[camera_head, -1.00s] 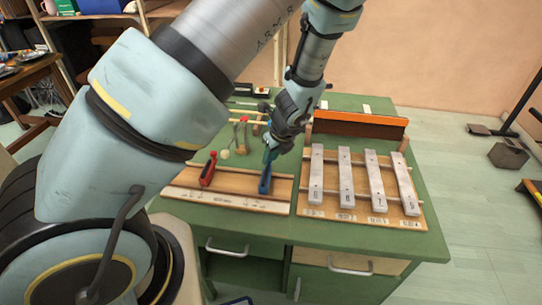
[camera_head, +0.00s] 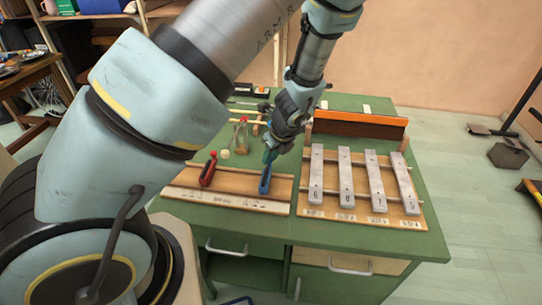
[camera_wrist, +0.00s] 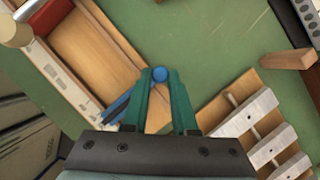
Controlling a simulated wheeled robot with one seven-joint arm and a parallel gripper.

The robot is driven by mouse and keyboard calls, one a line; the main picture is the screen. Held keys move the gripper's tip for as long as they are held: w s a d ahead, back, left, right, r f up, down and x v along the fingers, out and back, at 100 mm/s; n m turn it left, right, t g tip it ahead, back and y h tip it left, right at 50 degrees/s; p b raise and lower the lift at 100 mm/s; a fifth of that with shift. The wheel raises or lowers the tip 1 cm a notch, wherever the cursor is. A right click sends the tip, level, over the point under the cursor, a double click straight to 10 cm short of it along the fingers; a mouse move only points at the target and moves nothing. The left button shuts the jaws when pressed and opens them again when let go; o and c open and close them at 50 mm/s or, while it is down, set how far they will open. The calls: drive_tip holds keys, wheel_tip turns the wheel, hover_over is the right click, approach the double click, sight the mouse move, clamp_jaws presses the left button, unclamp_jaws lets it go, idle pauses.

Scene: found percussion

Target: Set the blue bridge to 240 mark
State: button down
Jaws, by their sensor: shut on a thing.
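The blue bridge (camera_head: 265,181) stands on the wooden board (camera_head: 228,180) towards its right end. It also shows in the wrist view as a blue bar (camera_wrist: 121,104) with a round blue knob (camera_wrist: 160,74). My gripper (camera_head: 270,155) is over the blue bridge; in the wrist view its green fingers (camera_wrist: 164,88) are shut on the knob. A red bridge (camera_head: 208,170) stands further left on the same board. The white scale strip (camera_head: 225,199) runs along the board's front edge; its marks are too small to read, and the bridge's exact mark cannot be told.
A wooden frame with several grey metal bars (camera_head: 345,180) stands close to the right of the board. An orange-brown panel (camera_head: 358,124) stands behind it. A small bottle-like thing (camera_head: 240,132) and sticks lie behind the board on the green table (camera_head: 350,248).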

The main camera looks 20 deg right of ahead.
drive_tip(key=shift+w+a, duration=0.1)
drive_tip(key=a, duration=0.1)
drive_tip(key=w+a, duration=0.2)
drive_tip(key=shift+a, duration=0.25)
drive_tip(key=c, duration=0.7)
unclamp_jaws()
drive_tip(key=shift+s, duration=0.1)
drive_tip(key=b+v, duration=0.2)
drive_tip(key=v, duration=0.8)
drive_tip(key=shift+s+d+r, duration=0.15)
drive_tip(key=shift+s+r, duration=0.05)
drive_tip(key=shift+r, duration=0.15)
